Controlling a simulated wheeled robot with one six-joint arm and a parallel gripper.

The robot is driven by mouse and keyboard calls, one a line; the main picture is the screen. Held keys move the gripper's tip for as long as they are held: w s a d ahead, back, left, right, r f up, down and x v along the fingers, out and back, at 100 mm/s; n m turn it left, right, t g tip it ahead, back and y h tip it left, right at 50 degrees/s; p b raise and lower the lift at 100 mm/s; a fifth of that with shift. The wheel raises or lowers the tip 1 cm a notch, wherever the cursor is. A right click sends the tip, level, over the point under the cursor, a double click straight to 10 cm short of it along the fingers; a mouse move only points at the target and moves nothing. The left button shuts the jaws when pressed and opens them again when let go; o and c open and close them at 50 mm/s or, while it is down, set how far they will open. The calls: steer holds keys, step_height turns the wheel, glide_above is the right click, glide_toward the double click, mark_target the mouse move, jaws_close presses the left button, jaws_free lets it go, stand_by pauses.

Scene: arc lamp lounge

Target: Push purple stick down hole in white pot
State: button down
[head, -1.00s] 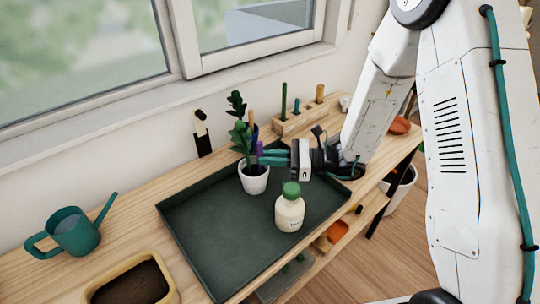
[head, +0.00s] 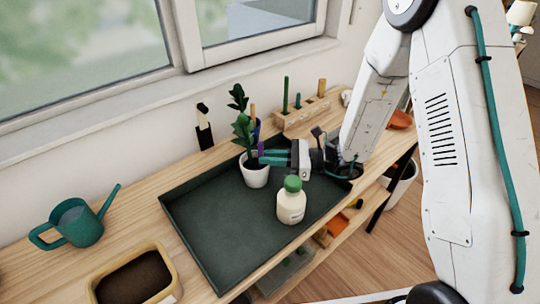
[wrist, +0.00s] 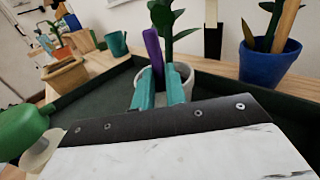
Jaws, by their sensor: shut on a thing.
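The white pot (head: 254,176) stands in the dark green tray (head: 205,215) and holds a leafy green plant (head: 243,131). My gripper (head: 263,157) reaches in from the right with its teal fingers at the pot's rim. In the wrist view, the fingers (wrist: 160,90) are shut on the purple stick (wrist: 153,50), which stands nearly upright, leaning slightly, with its upper part above them. The pot (wrist: 186,76) shows behind the fingers. The stick's lower end and the hole are hidden by the fingers, so I cannot tell how deep it sits.
A cream bottle with a green cap (head: 291,201) stands in the tray, in front of the pot. A blue pot (wrist: 268,62) is behind the tray. A wooden holder (head: 300,117) with sticks stands farther back. A teal watering can (head: 80,223) and soil planter (head: 135,280) are at left.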

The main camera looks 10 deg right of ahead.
steer(key=shift+d+f, duration=0.15)
steer(key=shift+f, duration=0.2)
steer(key=c, duration=1.3)
jaws_free()
steer(key=shift+w+d, duration=0.15)
steer(key=shift+d, duration=0.05)
steer(key=shift+c, duration=0.2)
steer(key=shift+f, duration=0.1)
steer(key=shift+a, duration=0.15)
step_height(320, 180, up, 10)
steer(key=shift+f, duration=0.15)
